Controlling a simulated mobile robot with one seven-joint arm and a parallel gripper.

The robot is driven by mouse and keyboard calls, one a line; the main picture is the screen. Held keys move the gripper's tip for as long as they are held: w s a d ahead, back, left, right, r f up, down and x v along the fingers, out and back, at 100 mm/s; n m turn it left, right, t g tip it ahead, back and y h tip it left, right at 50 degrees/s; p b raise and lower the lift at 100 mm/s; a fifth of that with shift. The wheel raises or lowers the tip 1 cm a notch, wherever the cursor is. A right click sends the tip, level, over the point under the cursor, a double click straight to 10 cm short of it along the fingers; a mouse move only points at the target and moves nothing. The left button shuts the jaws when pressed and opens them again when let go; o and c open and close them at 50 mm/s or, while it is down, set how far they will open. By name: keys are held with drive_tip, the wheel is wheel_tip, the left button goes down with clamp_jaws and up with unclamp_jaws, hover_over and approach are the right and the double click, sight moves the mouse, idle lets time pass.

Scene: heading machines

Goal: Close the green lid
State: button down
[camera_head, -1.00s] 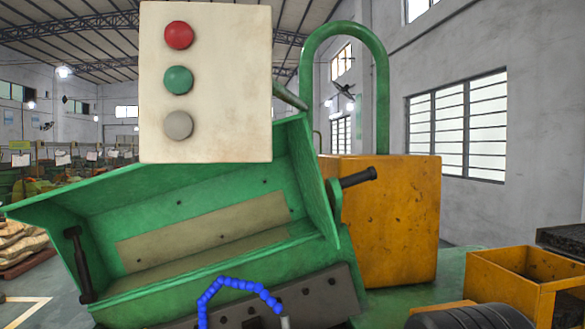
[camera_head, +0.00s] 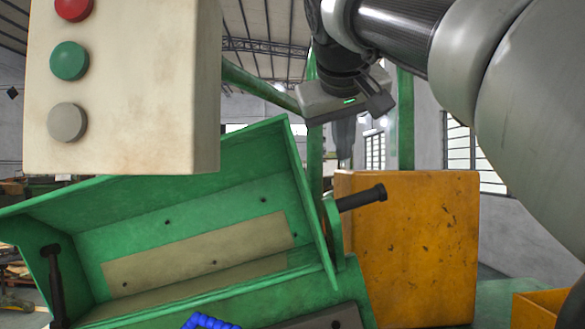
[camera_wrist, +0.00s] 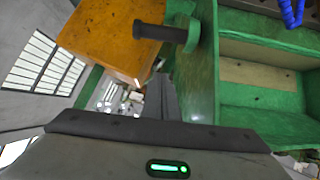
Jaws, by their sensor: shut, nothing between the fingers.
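The green lid (camera_head: 180,205) stands raised and tilted open, its hollow inside facing me, with a beige panel inside. It also shows at the right of the wrist view (camera_wrist: 262,95). A black handle (camera_head: 362,198) sticks out from its right side and also shows in the wrist view (camera_wrist: 165,33). My gripper (camera_head: 344,152) is above and behind the lid's right edge, higher than the handle and apart from it in the picture. Its fingers point down, shut and empty; they also show in the wrist view (camera_wrist: 160,100).
A cream control box (camera_head: 125,90) with red, green and grey buttons hangs at the upper left, in front of the lid. An orange block (camera_head: 415,250) stands right of the lid, behind the handle. A blue segmented hose (camera_head: 208,322) is at the bottom. A green pipe rises behind.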

drive_tip(key=w+f, duration=0.1)
drive_tip(key=f, duration=0.1)
drive_tip(key=w+d+f, duration=0.1)
drive_tip(key=f, duration=0.1)
drive_tip(key=w+d+f, duration=0.1)
drive_tip(key=w+f, duration=0.1)
drive_tip(key=shift+w+f+b, duration=0.1)
drive_tip(key=shift+f+b, duration=0.25)
drive_tip(key=shift+f, duration=0.25)
drive_tip(key=shift+s, duration=0.2)
drive_tip(key=shift+d+f, duration=0.1)
drive_tip(key=shift+f, duration=0.05)
